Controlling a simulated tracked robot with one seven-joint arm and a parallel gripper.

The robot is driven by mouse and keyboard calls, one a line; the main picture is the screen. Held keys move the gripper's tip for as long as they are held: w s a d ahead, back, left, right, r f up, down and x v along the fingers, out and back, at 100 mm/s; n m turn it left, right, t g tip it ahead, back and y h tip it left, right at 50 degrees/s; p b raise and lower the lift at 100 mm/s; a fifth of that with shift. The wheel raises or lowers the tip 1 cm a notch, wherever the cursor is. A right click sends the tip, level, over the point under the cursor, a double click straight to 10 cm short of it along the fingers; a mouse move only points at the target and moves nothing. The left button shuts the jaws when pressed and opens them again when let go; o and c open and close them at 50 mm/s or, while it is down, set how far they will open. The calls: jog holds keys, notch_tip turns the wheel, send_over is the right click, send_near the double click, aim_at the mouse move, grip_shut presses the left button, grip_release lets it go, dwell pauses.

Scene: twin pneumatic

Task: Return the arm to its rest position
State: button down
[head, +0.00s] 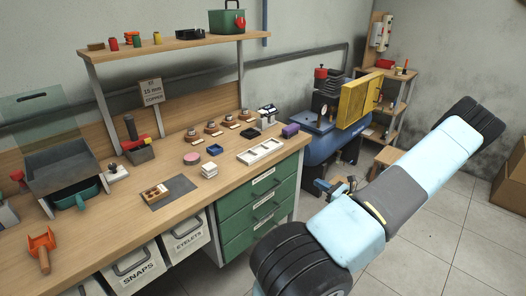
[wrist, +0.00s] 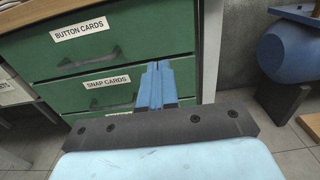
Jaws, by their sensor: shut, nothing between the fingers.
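My arm (head: 425,160) shows in the head view as pale blue links with dark joints, folded across the right side in front of the bench. My gripper (wrist: 157,88) shows in the wrist view with its two blue fingers together, shut and empty. It points toward the green drawer unit (wrist: 100,62) and touches nothing that I can see. In the head view the gripper is small and partly hidden behind my arm, low beside the drawers.
The wooden workbench (head: 115,232) carries small parts, a white tray (head: 262,151) and a grey press-like box. A blue compressor tank (head: 335,150) with a yellow guard (head: 360,100) stands right of the drawers. Open tiled floor (head: 425,240) lies at the right; a cardboard box (head: 510,180) sits at the edge.

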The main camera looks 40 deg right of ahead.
jog(key=w+a+r+n+g+y, duration=0.35)
jog(key=a+r+n+g, duration=0.35)
jog(key=a+r+n, duration=0.45)
jog(key=w+a+r+n+g+y, duration=0.2)
jog(key=w+a+r+n+g, duration=0.2)
jog(key=a+r+n+g, duration=1)
jog(key=s+a+r+n+t+h, duration=0.8)
jog(key=s+a+r, duration=0.9)
jog(key=a, duration=0.2)
jog(key=shift+a+n+t, duration=0.3)
jog(key=shift+n+t, duration=0.05)
jog(key=shift+t, duration=0.05)
